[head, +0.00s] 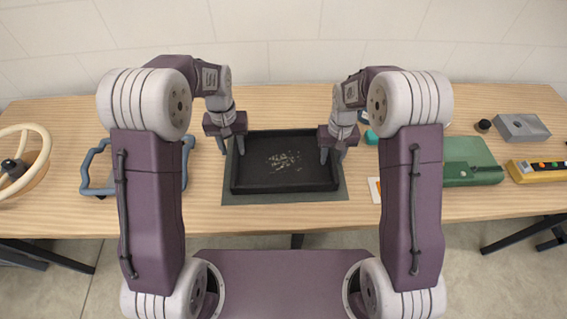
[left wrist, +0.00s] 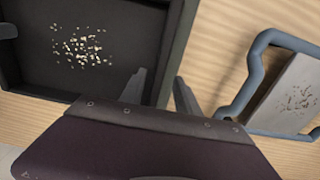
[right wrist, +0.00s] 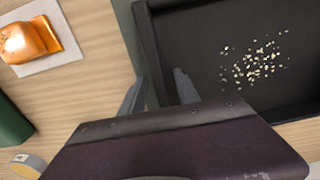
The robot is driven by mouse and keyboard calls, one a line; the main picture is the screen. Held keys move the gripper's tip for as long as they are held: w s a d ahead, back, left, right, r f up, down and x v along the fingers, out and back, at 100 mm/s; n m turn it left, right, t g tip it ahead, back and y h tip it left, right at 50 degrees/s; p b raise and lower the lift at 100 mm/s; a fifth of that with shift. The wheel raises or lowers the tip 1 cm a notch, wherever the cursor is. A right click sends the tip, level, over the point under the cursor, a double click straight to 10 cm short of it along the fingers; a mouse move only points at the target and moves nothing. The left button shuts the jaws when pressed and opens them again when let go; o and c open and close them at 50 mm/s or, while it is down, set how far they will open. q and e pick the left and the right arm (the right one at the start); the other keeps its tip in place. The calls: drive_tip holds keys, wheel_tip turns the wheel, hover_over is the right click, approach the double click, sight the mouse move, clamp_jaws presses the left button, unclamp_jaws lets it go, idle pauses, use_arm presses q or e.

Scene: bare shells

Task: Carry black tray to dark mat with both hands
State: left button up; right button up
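The black tray (head: 285,187), a shallow rectangular box with pale specks on its floor, lies over the dark mat (head: 285,198). The mat shows as a strip along the tray's near side and at its sides. My left gripper (head: 231,145) is at the tray's left wall. In the left wrist view its fingers (left wrist: 161,88) stand apart, one inside the wall and one outside. My right gripper (head: 332,155) is at the right wall; in the right wrist view its fingers (right wrist: 160,88) also straddle the wall, with a gap. The tray's underside is hidden.
A blue tubular frame (head: 88,170) stands left of the tray, partly behind my left arm. A cream wheel (head: 40,155) is at far left. At right are a white card (head: 375,190), a green box (head: 470,162), a yellow strip (head: 540,172) and a grey block (head: 521,127).

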use_arm(q)
wheel_tip(320, 180, up, 7)
use_arm(e)
wheel_tip(320, 180, up, 12)
idle(0.5)
use_arm(q)
drive_tip(key=shift+s+r, duration=0.1)
